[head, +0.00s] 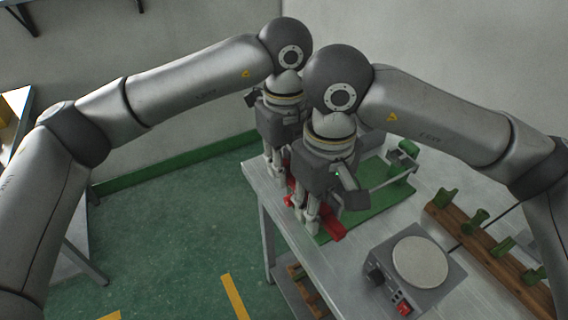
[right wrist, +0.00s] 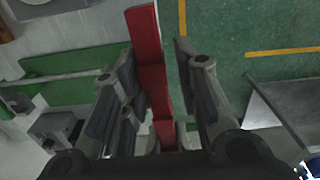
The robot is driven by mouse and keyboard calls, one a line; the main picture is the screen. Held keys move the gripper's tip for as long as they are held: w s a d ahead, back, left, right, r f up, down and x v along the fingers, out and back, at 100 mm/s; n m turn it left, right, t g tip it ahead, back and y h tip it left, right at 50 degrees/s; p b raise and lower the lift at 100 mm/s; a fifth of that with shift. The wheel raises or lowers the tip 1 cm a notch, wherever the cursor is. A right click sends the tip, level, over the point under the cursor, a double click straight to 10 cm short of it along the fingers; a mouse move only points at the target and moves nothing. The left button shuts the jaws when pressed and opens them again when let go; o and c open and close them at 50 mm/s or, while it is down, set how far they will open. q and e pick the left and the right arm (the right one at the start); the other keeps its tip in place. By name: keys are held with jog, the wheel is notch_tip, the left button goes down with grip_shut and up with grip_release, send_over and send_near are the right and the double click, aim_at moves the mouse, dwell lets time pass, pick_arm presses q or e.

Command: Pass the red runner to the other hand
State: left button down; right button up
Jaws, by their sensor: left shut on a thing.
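The red runner (head: 332,231) is a long bar held above the table's left edge, partly hidden by my grippers in the head view. In the right wrist view the red runner (right wrist: 149,62) runs from the top down between the fingers. My left gripper (head: 279,184) is further back and shut on the runner; its contact is mostly hidden. My right gripper (head: 306,228) is nearer the camera, with its fingers (right wrist: 160,92) on either side of the runner. A gap shows between the runner and the right-hand finger, so this gripper is open around it.
A green mat (head: 382,205) lies on the table (head: 352,273), with a green-ended frame (head: 402,160) at its back right. A grey device with a round plate (head: 420,262) stands in front. A wooden rack (head: 470,241) with several green pieces is at right. Open floor lies left.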

jog(key=shift+o, duration=1)
jog(key=shift+r, duration=0.1)
notch_tip(320, 180, up, 12)
